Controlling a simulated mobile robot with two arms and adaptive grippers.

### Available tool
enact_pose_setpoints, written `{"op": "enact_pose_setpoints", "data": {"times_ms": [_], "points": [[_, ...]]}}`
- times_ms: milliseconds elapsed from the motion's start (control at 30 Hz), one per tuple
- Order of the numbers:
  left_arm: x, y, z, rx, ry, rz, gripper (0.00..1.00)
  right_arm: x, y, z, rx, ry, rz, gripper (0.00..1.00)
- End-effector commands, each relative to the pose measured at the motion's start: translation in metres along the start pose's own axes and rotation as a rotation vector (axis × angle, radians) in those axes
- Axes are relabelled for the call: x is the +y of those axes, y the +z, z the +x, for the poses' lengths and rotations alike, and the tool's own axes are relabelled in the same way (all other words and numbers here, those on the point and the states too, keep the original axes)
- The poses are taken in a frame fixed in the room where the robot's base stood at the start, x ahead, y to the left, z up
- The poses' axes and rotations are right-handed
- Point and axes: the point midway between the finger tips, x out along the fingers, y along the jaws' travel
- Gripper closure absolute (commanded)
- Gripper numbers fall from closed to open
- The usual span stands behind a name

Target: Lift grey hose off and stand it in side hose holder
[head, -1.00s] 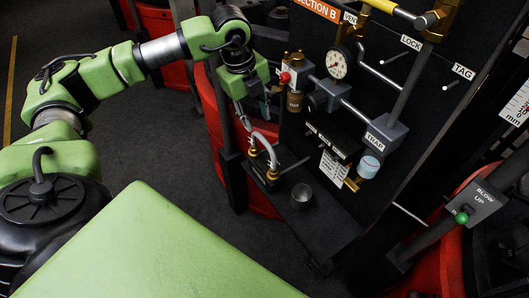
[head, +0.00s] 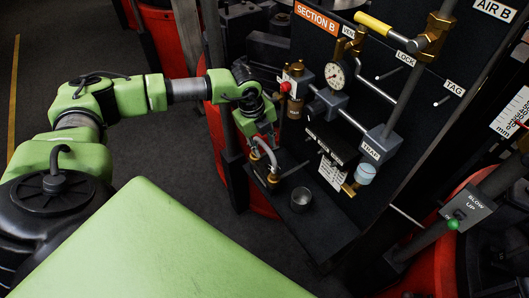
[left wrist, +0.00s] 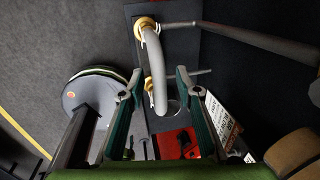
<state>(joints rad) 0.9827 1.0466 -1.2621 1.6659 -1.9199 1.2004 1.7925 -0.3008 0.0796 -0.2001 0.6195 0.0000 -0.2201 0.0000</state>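The grey hose (head: 267,151) is a short arch on the dark shelf, with a brass fitting at each end. It also shows in the left wrist view (left wrist: 157,60), its bend lying between my fingers. My left gripper (left wrist: 160,76) is open around the hose, with a gap visible on both sides. In the head view my left gripper (head: 264,142) is just above the hose and partly hides it. I cannot tell which part is the side hose holder. My right gripper is not in view.
A dark round cup (head: 301,197) stands on the shelf (head: 310,232) right of the hose. Behind are a gauge (head: 336,72), a red knob (head: 285,87), pipes and a clear bowl (head: 365,174). A thin rod sticks out beside the hose's near fitting.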

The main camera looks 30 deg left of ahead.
Motion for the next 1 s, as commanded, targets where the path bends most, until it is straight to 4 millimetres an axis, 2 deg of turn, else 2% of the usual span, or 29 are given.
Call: {"op": "enact_pose_setpoints", "data": {"times_ms": [67, 100, 200, 733, 867, 1000], "points": [[0.000, 0.000, 0.000, 0.000, 0.000, 0.000, 0.69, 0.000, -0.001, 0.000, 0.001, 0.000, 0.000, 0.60], [0.000, 0.000, 0.000, 0.000, 0.000, 0.000, 0.74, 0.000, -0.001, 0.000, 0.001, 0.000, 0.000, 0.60], [0.000, 0.000, 0.000, 0.000, 0.000, 0.000, 1.00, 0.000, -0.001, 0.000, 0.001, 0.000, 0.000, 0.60], [-0.002, 0.000, -0.005, 0.000, -0.004, 0.000, 1.00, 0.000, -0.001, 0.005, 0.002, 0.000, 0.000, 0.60], [-0.005, 0.000, -0.017, 0.000, -0.006, 0.000, 1.00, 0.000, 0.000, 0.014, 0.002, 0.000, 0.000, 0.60], [-0.004, -0.007, -0.040, 0.000, -0.005, 0.005, 1.00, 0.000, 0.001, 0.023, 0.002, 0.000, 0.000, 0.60]]}}
